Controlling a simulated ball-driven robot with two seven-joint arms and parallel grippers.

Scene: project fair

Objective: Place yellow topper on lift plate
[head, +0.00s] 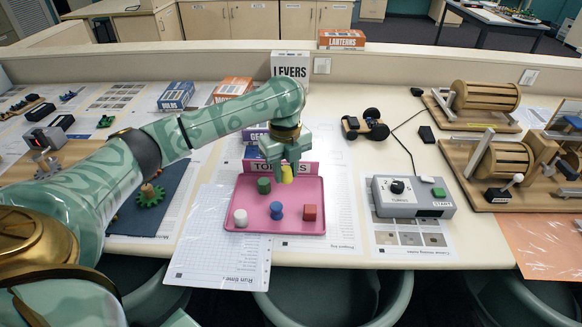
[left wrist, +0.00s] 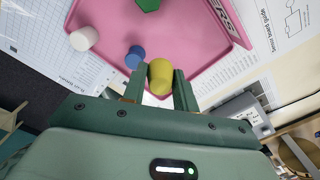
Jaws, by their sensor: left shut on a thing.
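My left gripper (head: 287,178) is shut on the yellow topper (head: 287,172), over the back of the pink toppers tray (head: 292,197). In the left wrist view, the yellow topper (left wrist: 160,76) sits between the two green fingers, with the pink tray (left wrist: 110,22) beyond. A green topper (head: 264,185), a white topper (head: 240,217), a blue topper (head: 276,211) and a red topper (head: 309,212) are in the tray. I cannot identify the lift plate for certain. My right gripper is not in view.
A grey control box (head: 413,197) with a dial and green button stands right of the tray. Wooden drum rigs (head: 495,165) stand at the far right. A small wheeled car (head: 366,124) and a levers box (head: 290,66) are behind. Paper sheets cover much of the table.

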